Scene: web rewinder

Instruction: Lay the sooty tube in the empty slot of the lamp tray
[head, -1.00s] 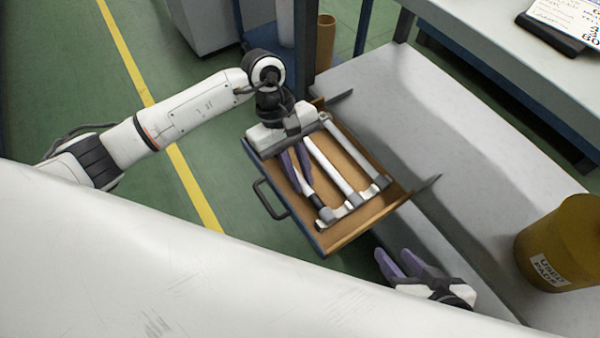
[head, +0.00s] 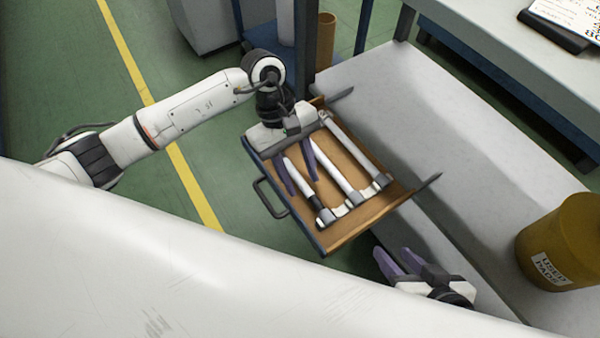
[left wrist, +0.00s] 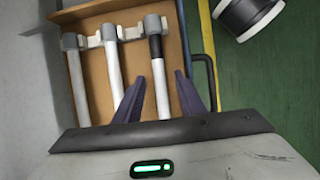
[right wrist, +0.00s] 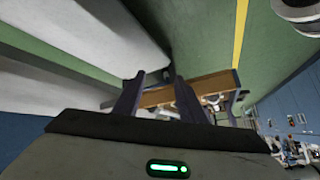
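The sooty tube (head: 300,178), white with a black band near one end, lies in the lamp tray (head: 340,212) beside two plain white tubes. In the left wrist view the sooty tube (left wrist: 162,90) is the rightmost, its banded end at a grey clip of the tray (left wrist: 94,40). My left gripper (head: 303,186) is open, its purple fingers on either side of the sooty tube and apart from it in the left wrist view (left wrist: 160,76). The tube's other end is hidden under the gripper. My right gripper (head: 393,254) is open and empty, right of the drawer.
The tray sits in an open wooden-bottomed drawer (head: 352,234) with a dark handle (head: 268,200). A grey bench surface (head: 440,140) lies to its right, with a yellow used-pads bin (head: 565,240). Green floor is clear at left.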

